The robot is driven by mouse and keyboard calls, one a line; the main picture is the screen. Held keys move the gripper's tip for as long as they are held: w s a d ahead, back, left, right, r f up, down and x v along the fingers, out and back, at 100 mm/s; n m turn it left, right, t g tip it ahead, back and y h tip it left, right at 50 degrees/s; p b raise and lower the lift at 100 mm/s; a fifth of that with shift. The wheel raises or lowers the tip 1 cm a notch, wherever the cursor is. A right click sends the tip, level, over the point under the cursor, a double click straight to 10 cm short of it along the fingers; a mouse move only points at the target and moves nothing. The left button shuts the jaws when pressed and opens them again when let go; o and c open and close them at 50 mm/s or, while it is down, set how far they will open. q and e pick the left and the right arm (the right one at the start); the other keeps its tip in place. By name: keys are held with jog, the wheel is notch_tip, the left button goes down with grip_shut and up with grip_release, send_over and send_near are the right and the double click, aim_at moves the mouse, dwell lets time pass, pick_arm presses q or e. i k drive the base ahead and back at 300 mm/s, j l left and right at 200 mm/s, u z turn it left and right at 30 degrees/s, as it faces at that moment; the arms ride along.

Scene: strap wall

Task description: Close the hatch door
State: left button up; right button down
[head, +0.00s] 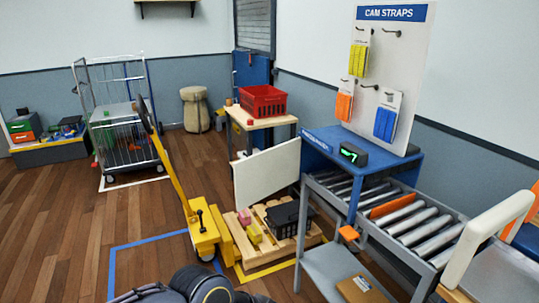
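A plain white panel (267,172), which looks like the hatch door, stands upright and swung out to the left of the blue frame (348,146) at the conveyor's end. Its right edge meets or passes close to the frame; I cannot make out a hinge or handle. It stands open at an angle, behind the wooden pallet. No gripper fingers are visible. Dark rounded parts at the bottom centre look like mine, and nothing touches the panel.
A roller conveyor (411,222) fills the right. A pallet (260,250) with a black crate (291,219) and a yellow pallet truck (204,232) stand before the panel. A wooden table (247,122) holds a red crate (263,101).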

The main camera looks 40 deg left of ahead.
aim_at(257, 177)
jog(key=i+j+z, duration=0.2)
jog(key=j+z, duration=0.15)
jog(key=j, duration=1.5)
jog(key=j+z, duration=0.35)
jog(key=j, duration=1.5)
jog(key=i+j, duration=0.1)
jog(key=j, duration=0.3)
jog(key=j+z, duration=0.1)
jog(key=j, duration=0.35)
jog(key=k+j, duration=0.25)
